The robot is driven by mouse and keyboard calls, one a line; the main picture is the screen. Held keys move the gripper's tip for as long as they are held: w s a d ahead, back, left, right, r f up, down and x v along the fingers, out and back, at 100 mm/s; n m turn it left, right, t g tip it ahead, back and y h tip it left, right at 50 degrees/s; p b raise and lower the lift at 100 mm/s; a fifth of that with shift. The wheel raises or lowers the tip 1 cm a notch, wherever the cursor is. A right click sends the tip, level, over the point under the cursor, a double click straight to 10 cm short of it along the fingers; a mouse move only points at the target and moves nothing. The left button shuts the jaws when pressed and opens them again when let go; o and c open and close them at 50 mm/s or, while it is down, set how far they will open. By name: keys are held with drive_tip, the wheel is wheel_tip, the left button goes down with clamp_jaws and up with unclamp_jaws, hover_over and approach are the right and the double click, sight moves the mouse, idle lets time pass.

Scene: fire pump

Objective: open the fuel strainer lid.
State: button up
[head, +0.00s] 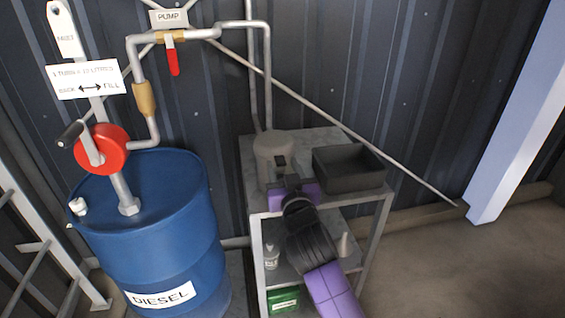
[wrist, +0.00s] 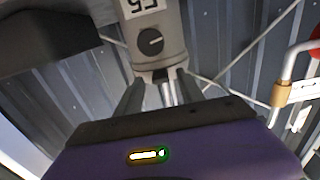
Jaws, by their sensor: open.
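The fuel strainer looks like a grey canister (head: 273,160) standing on the bench top, with its lid (head: 272,141) at the upper end. In the wrist view, which is turned upside down, the grey body (wrist: 153,22) carries a white label and a dark round knob (wrist: 150,42). My gripper (head: 284,186) is at the front of the canister in the head view. In the wrist view, my gripper's two dark fingers (wrist: 160,88) are apart, with the canister's end between or just beyond them. I cannot tell whether they touch it. The lid's near side is partly hidden.
A blue diesel drum (head: 150,220) with a red hand pump (head: 112,150) stands at left. Pipes and a red-handled valve (head: 173,60) run above. The floor at right is clear.

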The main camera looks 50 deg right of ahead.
drive_tip(key=shift+w+d, duration=0.4)
drive_tip(key=shift+w, duration=0.2)
clamp_jaws()
idle(1.1)
